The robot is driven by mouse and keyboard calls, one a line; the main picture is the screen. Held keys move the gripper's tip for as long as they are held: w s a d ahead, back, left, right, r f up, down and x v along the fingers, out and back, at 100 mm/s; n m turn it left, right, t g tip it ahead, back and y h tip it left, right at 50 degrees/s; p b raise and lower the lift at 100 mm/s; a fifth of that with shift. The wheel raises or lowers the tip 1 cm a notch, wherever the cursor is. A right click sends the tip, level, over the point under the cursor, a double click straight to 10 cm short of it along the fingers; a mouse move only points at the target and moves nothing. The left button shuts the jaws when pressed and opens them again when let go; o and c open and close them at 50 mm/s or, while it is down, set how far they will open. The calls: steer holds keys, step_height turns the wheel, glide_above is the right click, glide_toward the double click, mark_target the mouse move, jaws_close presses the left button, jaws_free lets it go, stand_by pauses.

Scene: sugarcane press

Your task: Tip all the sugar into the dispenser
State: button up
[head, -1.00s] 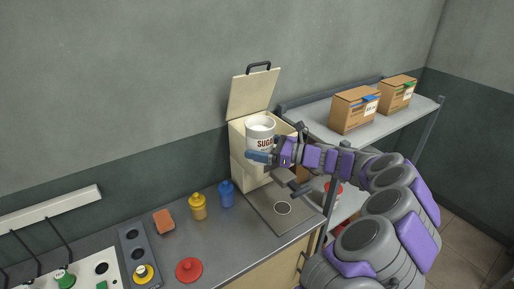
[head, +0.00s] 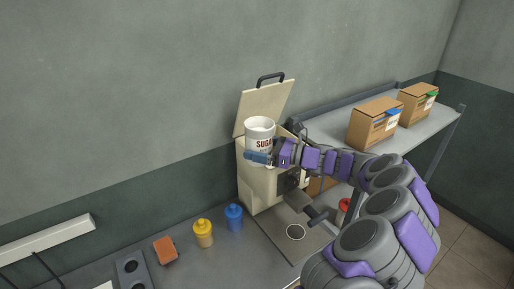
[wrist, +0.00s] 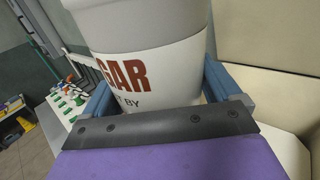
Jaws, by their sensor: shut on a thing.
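A white sugar container (head: 260,133) with a label reading "SUGAR" is held upright at the dispenser's open top. My gripper (head: 258,157) is shut on it, with blue fingers on either side. The container also fills the wrist view (wrist: 150,60), with my gripper's fingers (wrist: 155,90) beside it. The cream dispenser (head: 260,190) stands on the counter against the wall, its lid (head: 264,100) raised and leaning back. The container hides much of the dispenser's opening. The sugar inside cannot be made out clearly now.
A yellow bottle (head: 203,233), a blue bottle (head: 234,218) and an orange-brown block (head: 165,250) sit on the counter (head: 215,268) at the left. Two cardboard boxes (head: 375,124) stand on the shelf (head: 335,130) at the right. The wall is close behind the dispenser.

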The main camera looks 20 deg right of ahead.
steer(key=shift+w+a+r+m+p, duration=0.15)
steer(key=shift+r+m+p, duration=0.1)
steer(key=shift+m+p, duration=0.25)
steer(key=shift+s+a+r+m+p, duration=0.15)
steer(key=shift+r+m+p, duration=0.15)
steer(key=shift+m, duration=0.3)
steer(key=shift+w+r+m+t+p, duration=0.15)
steer(key=shift+m+p, duration=0.15)
steer(key=shift+m, duration=0.3)
steer(key=shift+w+r+m+t+p, duration=0.15)
steer(key=shift+m+p, duration=0.15)
steer(key=shift+m, duration=0.3)
steer(key=shift+w+d+m, duration=0.15)
steer(key=shift+d+m, duration=0.2)
steer(key=shift+m, duration=0.35)
steer(key=shift+f, duration=0.15)
steer(key=shift+d, duration=0.4)
steer(key=shift+a+p, duration=0.45)
steer(key=shift+p, duration=0.35)
steer(key=shift+d+m+t+p, duration=0.3)
steer(key=shift+m+p, duration=0.1)
steer(key=shift+p, duration=0.35)
steer(key=shift+a+p, duration=0.25)
steer(key=shift+p, duration=0.25)
